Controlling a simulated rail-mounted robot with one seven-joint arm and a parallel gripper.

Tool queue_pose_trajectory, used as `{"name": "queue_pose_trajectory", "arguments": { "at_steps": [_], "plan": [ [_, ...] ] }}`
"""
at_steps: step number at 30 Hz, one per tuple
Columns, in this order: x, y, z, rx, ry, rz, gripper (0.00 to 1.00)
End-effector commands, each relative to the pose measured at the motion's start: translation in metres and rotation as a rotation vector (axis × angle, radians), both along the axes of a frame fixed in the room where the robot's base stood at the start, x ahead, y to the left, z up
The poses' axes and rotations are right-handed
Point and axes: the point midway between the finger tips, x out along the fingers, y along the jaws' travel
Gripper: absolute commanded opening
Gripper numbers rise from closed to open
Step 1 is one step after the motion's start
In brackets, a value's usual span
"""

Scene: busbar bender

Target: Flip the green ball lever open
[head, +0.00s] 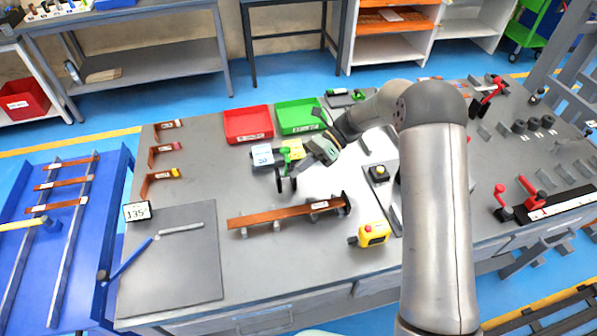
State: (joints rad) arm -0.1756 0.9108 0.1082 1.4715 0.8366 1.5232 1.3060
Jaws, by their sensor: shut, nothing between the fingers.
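A green lever (286,156) rises from a small dark fixture (287,182) near the middle of the grey workbench. Its ball end is too small to make out clearly. My gripper (308,158) reaches in from the right, just beside the green lever. The fingers are small and partly lost against the lever and the cards behind. I see nothing held in them. I cannot tell whether the gripper touches the lever.
A red tray (248,124) and a green tray (299,116) stand behind. A copper bar (275,216) lies in front on supports, with a yellow device (373,235) to its right. Red-handled levers (527,187) stand far right. The grey plate (175,262) at left is mostly clear.

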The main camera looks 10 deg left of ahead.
Motion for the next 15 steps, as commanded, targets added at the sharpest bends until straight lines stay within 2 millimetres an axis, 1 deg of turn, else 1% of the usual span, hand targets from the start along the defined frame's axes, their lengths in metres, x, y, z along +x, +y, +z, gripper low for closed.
{"name": "queue_pose_trajectory", "arguments": {
  "at_steps": [15],
  "plan": [
    [0.0080, 0.0043, 0.0059, 0.003, -0.003, -0.002, 0.00]
  ]
}}
